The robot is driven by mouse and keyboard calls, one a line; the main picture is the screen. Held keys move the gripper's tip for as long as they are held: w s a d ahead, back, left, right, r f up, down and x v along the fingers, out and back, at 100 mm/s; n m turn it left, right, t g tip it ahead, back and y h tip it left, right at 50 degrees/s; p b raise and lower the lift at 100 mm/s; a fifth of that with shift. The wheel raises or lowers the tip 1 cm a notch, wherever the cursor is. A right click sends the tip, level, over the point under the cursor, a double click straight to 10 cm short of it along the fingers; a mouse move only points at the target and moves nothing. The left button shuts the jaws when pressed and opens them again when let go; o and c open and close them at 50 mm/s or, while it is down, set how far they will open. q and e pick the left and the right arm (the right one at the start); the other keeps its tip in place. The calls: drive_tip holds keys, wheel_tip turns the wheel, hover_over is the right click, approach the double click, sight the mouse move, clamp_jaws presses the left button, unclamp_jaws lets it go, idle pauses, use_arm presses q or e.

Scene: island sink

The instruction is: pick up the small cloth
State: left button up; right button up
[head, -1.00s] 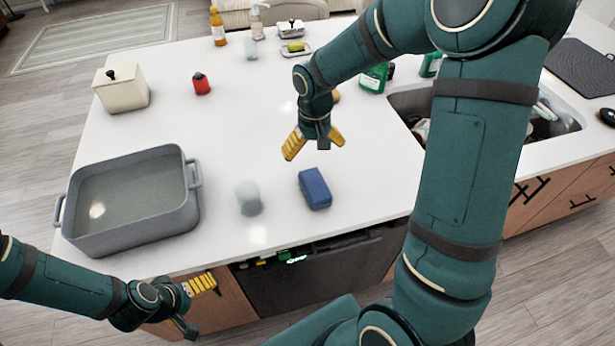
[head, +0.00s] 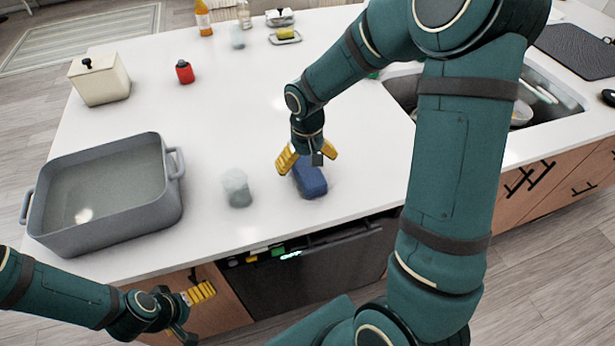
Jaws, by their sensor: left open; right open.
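A small blue block-shaped item (head: 311,181) lies on the white counter near its front edge; it may be the folded small cloth. My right gripper (head: 307,160) is open and points down over the far end of the blue item, its yellow fingers spread. It partly covers the item, and I cannot tell whether they touch. My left gripper (head: 194,312) is open and empty, low in front of the counter's front edge.
A pale grey rounded object (head: 237,188) stands just left of the blue item. A large grey basin (head: 160,205) is at the left. A red bottle (head: 184,72) and cream canister (head: 98,80) stand farther back. The sink (head: 568,98) is at the right.

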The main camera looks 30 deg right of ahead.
sight(307, 169)
wheel_tip(307, 169, down, 4)
drive_tip(key=shift+w+r+b, duration=0.1)
drive_tip(key=shift+b, duration=1.1)
use_arm(q)
drive_tip(key=x, duration=0.3)
drive_tip(key=shift+s+a, duration=0.2)
drive_tip(key=shift+a, duration=0.05)
use_arm(e)
drive_tip(key=c, duration=1.3)
drive_tip(key=shift+o, duration=0.2)
drive_tip(key=shift+r, duration=0.1)
wheel_tip(307, 169, up, 10)
drive_tip(key=shift+f+p, duration=0.1)
drive_tip(key=shift+p, duration=1.05)
use_arm(q)
drive_tip(key=shift+w+r, duration=0.2)
drive_tip(key=shift+r, duration=0.3)
drive_tip(key=shift+w+r, duration=0.15)
drive_tip(key=shift+r, duration=0.35)
